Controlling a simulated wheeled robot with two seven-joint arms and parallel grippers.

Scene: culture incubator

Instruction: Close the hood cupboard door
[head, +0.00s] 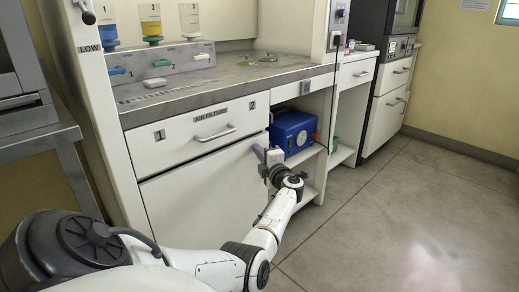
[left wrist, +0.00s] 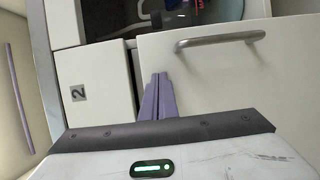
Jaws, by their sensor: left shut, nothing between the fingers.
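The hood cupboard door (head: 200,195) is the plain white panel under the wide drawer (head: 165,152) marked 1 and 2. In the left wrist view the door (left wrist: 240,90) shows a grey bar handle (left wrist: 220,40) near its free edge. A thin dark gap runs between door and drawer; the door looks nearly flush, but I cannot tell if it is fully shut. My left gripper (head: 259,153) is shut and empty at the door's upper right corner. Its purple fingers (left wrist: 160,80) are in front of the door; contact is unclear. My right gripper is not in view.
Right of the door, an open shelf bay holds a blue device (head: 292,130). A steel worktop (head: 240,82) with bottles above it is over the drawer. A side table (head: 40,138) stands at left. The grey floor (head: 390,215) at right is clear.

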